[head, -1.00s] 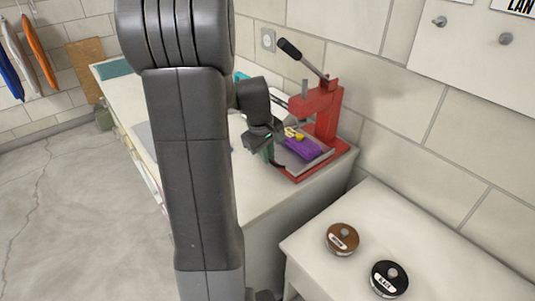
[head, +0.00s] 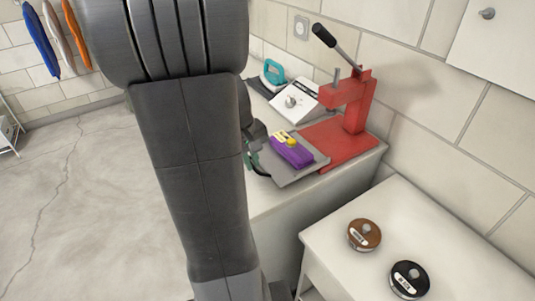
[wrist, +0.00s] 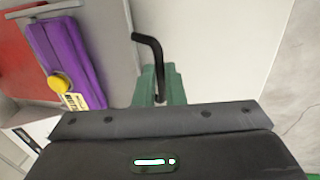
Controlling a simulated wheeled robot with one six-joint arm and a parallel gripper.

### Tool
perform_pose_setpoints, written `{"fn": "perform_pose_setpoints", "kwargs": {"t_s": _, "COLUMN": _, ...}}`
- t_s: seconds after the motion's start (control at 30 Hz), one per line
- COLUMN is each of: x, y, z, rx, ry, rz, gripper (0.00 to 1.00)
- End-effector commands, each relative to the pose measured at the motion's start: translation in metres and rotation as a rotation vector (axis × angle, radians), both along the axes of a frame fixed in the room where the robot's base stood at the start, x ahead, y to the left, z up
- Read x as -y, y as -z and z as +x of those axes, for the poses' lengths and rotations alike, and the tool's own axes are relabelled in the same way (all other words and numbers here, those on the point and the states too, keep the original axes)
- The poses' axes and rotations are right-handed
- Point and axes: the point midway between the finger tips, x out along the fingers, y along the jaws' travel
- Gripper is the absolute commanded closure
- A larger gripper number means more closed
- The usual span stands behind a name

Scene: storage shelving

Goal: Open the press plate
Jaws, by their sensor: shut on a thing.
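The red press (head: 349,112) stands on the white counter with its black-tipped lever (head: 325,37) raised. Its grey press plate (head: 300,173) lies out to the left of the red base, clear of the press head. A purple bundle (head: 294,155) with a yellow tag and yellow knob lies on the plate; it also shows in the wrist view (wrist: 68,52). My gripper (head: 256,164) is at the plate's near left edge, partly hidden by my arm. In the wrist view, its green fingers (wrist: 160,88) are shut on the bent black handle (wrist: 149,44) of the plate.
A white device (head: 296,101) with a dial and a teal iron (head: 273,73) stand behind the press. A lower white table (head: 385,235) at right holds a brown round tin (head: 364,235) and a black one (head: 409,279). Open floor (head: 85,200) lies at left.

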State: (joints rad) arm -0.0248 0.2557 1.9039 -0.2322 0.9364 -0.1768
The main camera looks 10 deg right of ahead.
Motion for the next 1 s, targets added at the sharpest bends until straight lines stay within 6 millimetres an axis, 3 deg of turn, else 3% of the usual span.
{"fn": "perform_pose_setpoints", "kwargs": {"t_s": 0.1, "x": -0.009, "y": -0.001, "z": -0.002, "rx": 0.007, "ry": -0.003, "rz": 0.0, "gripper": 1.0}}
{"fn": "perform_pose_setpoints", "kwargs": {"t_s": 0.43, "x": -0.01, "y": -0.002, "z": -0.002, "rx": 0.008, "ry": 0.0, "rz": -0.001, "gripper": 1.0}}
{"fn": "perform_pose_setpoints", "kwargs": {"t_s": 0.47, "x": -0.01, "y": -0.002, "z": -0.002, "rx": 0.008, "ry": 0.0, "rz": -0.001, "gripper": 0.86}}
{"fn": "perform_pose_setpoints", "kwargs": {"t_s": 0.57, "x": -0.009, "y": -0.001, "z": -0.002, "rx": 0.006, "ry": 0.0, "rz": 0.0, "gripper": 0.68}}
{"fn": "perform_pose_setpoints", "kwargs": {"t_s": 0.87, "x": -0.009, "y": -0.002, "z": -0.003, "rx": 0.004, "ry": -0.001, "rz": -0.001, "gripper": 0.68}}
{"fn": "perform_pose_setpoints", "kwargs": {"t_s": 1.0, "x": -0.012, "y": -0.015, "z": -0.003, "rx": 0.007, "ry": -0.001, "rz": -0.001, "gripper": 0.68}}
